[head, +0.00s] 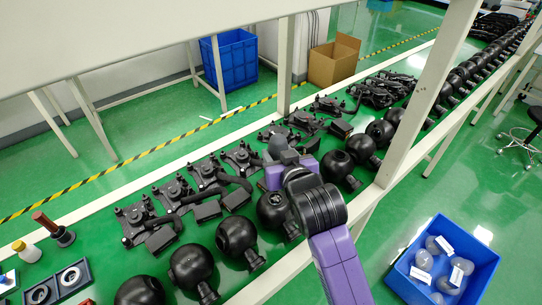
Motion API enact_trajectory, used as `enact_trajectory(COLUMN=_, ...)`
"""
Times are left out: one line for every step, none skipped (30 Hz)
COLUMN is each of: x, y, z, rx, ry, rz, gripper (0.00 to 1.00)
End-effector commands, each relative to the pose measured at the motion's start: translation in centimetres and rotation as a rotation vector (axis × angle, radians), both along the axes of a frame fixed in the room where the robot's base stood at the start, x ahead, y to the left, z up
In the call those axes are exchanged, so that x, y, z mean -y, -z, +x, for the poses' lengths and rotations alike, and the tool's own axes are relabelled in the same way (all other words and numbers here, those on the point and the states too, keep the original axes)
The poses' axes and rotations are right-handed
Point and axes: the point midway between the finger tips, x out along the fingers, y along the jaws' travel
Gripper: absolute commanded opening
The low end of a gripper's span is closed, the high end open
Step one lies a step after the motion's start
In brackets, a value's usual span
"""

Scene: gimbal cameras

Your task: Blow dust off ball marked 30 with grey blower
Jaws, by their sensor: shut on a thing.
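My gripper (284,160), at the end of my purple and black arm, is over the middle of the green workbench (82,254). It is shut on a dark grey rounded thing that looks like the grey blower (277,147); my arm hides part of it. Pale translucent balls with white labels (446,244) lie in a blue bin (417,288) at the lower right, well away from my gripper. The label writing is too small to read, so I cannot tell which ball is marked 30. Black balls (236,235) also line the bench; no number is readable on them.
Black bracket parts (205,172) lie in a row behind the black balls. A white post (418,95) rises at the bench's front edge, right of my arm. Green floor is clear around the blue bin.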

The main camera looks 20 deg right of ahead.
Motion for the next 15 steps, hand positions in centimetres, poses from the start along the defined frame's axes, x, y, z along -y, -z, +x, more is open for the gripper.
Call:
enact_trajectory(x=0.1, y=0.0, z=0.0, rx=-0.001, ry=0.002, rz=-0.001, gripper=0.0)
enact_trajectory(x=0.2, y=0.1, z=0.0, rx=-0.002, ry=0.003, rz=-0.001, gripper=0.0)
enact_trajectory(x=0.1, y=0.2, z=-0.1, rx=-0.004, ry=0.002, rz=-0.003, gripper=0.0)
enact_trajectory(x=0.1, y=0.3, z=-0.1, rx=-0.004, ry=0.002, rz=-0.003, gripper=0.0)
enact_trajectory(x=0.1, y=0.5, z=-0.1, rx=-0.006, ry=0.002, rz=-0.003, gripper=0.0)
enact_trajectory(x=0.1, y=0.7, z=-0.1, rx=-0.007, ry=0.001, rz=-0.004, gripper=0.0)
enact_trajectory(x=0.1, y=0.9, z=-0.1, rx=-0.006, ry=0.001, rz=-0.004, gripper=0.0)
enact_trajectory(x=0.1, y=1.1, z=-0.1, rx=-0.006, ry=0.001, rz=-0.004, gripper=0.0)
enact_trajectory(x=0.1, y=1.4, z=-0.1, rx=-0.006, ry=0.0, rz=-0.004, gripper=0.0)
enact_trajectory(x=0.1, y=1.6, z=-0.1, rx=-0.006, ry=0.0, rz=-0.004, gripper=0.0)
enact_trajectory(x=0.1, y=1.9, z=-0.1, rx=-0.006, ry=0.0, rz=-0.004, gripper=0.0)
enact_trajectory(x=0.1, y=2.3, z=-0.1, rx=-0.006, ry=0.0, rz=-0.004, gripper=0.0)
enact_trajectory(x=0.1, y=2.6, z=-0.1, rx=-0.006, ry=0.0, rz=-0.004, gripper=0.0)
enact_trajectory(x=0.1, y=2.9, z=-0.1, rx=-0.006, ry=0.0, rz=-0.004, gripper=0.0)
enact_trajectory(x=0.0, y=3.3, z=-0.1, rx=-0.006, ry=0.0, rz=-0.004, gripper=0.0)
